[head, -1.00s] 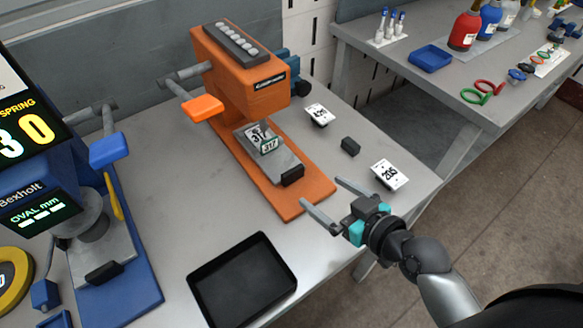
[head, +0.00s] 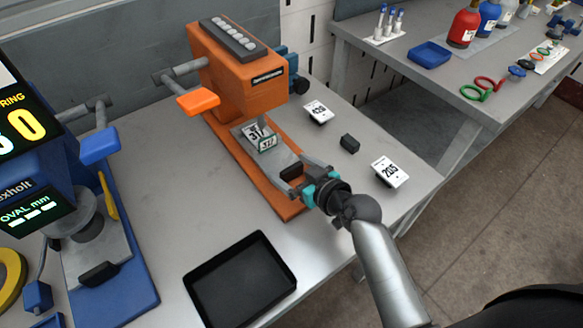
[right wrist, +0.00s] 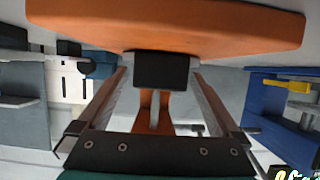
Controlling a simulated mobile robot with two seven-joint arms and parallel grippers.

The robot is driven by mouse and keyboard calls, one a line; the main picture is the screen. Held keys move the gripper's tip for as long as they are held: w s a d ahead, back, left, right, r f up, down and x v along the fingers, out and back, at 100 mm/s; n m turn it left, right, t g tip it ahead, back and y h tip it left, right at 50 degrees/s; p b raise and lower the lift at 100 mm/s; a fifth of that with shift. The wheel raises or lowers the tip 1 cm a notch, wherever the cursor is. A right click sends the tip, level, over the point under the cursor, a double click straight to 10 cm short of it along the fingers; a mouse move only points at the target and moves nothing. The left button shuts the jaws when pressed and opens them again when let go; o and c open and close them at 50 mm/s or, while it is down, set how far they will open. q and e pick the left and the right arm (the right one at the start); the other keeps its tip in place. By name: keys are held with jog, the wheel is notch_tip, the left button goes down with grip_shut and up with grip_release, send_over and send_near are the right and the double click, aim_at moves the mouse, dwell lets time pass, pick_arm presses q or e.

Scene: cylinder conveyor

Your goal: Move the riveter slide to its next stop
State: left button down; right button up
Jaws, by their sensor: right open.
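The orange riveter (head: 238,85) stands on the grey bench. Its grey slide (head: 270,155) lies on the orange base (head: 290,208) and carries a plate marked 317 (head: 256,135) beneath the press head. A black knob (head: 291,172) sits at the slide's near end. My right gripper (head: 300,178) is open at this knob, coming in from the lower right. My left gripper is not in view.
A black tray (head: 240,278) lies in front. Plates 429 (head: 318,112) and 205 (head: 390,172) and a black block (head: 349,144) lie to the right. A blue press (head: 110,240) stands at the left. The bench between tray and riveter is clear.

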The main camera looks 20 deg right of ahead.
jog(key=shift+c, duration=0.2)
grip_shut()
dwell(0.6)
